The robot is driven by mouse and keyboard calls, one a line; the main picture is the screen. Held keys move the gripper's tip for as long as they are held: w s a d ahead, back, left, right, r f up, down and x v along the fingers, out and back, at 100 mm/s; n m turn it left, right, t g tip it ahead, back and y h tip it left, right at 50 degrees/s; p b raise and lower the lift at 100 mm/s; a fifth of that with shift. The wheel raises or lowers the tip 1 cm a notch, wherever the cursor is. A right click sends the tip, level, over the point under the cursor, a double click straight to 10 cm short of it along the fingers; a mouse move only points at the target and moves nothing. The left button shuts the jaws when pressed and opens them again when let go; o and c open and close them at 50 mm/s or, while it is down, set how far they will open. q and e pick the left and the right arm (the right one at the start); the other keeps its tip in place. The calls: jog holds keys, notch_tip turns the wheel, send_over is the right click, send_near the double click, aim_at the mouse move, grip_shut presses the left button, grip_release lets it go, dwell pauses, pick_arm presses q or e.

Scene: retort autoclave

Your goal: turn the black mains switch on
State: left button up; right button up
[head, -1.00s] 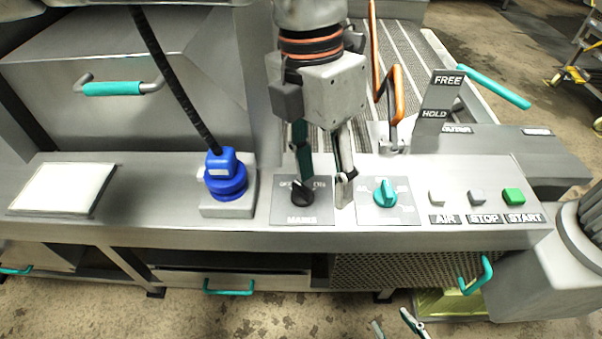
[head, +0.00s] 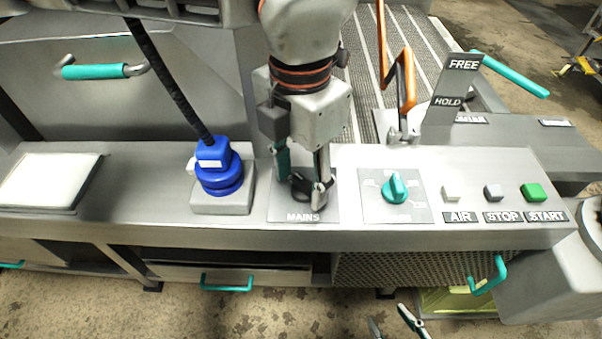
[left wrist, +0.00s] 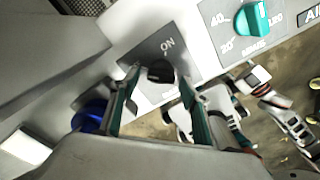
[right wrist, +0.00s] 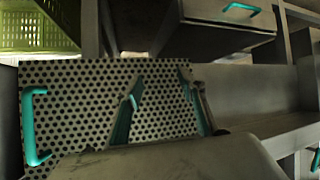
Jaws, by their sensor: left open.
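The black mains switch (head: 299,186) is a rotary knob on a grey plate (head: 285,214) marked MAINS, on the front console. My left gripper (head: 302,188) is open, pointing down over it, one finger on each side of the knob. In the left wrist view the knob (left wrist: 160,72) lies between the spread fingertips (left wrist: 158,84), with the word ON printed beside it. I cannot tell whether the fingers touch it, and they partly hide it and its marks in the head view. My right gripper (head: 391,322) is open and empty, low in front of the console; its fingers (right wrist: 166,92) face a perforated panel.
A blue plug-like fitting (head: 218,172) with a black cable stands left of the switch. A teal dial (head: 395,188) is close on the right, then AIR, STOP and green START (head: 533,192) buttons. An orange-handled lever (head: 404,90) rises behind.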

pick_arm(q)
jog(key=c, duration=1.1)
